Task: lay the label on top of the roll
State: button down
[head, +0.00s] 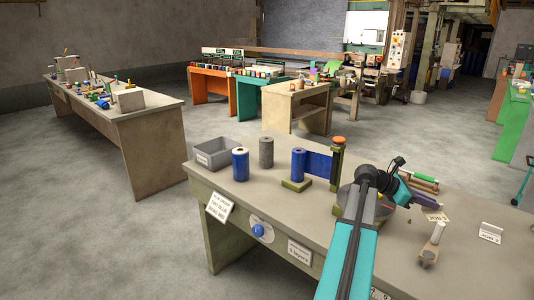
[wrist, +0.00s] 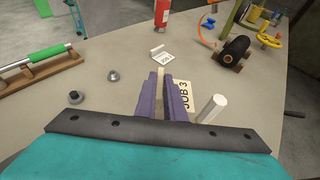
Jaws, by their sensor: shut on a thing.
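My gripper (head: 430,207) is low over the near right bench, pointing right. In the wrist view its purple fingers (wrist: 168,88) are shut on the thin upright tab of a cream label (wrist: 183,95) marked JOB 3. The label also shows below the fingers in the head view (head: 437,217); the fingers hide part of it. I cannot tell whether it touches the bench. A blue roll (head: 240,165) and a grey roll (head: 266,152) stand upright at the bench's left. Another blue roll (head: 298,166) stands on a green base, its felt stretched to a post.
A second white label (head: 490,232) stands to the gripper's right, and a pale peg (head: 437,236) is close in front. A green roller (wrist: 48,54) lies on a wooden cradle. A grey bin (head: 215,153) sits at the far left. Two small metal pieces (wrist: 113,76) lie nearby.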

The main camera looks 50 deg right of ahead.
aim_at(239, 149)
jog(key=u, duration=0.4)
jog(key=i, duration=1)
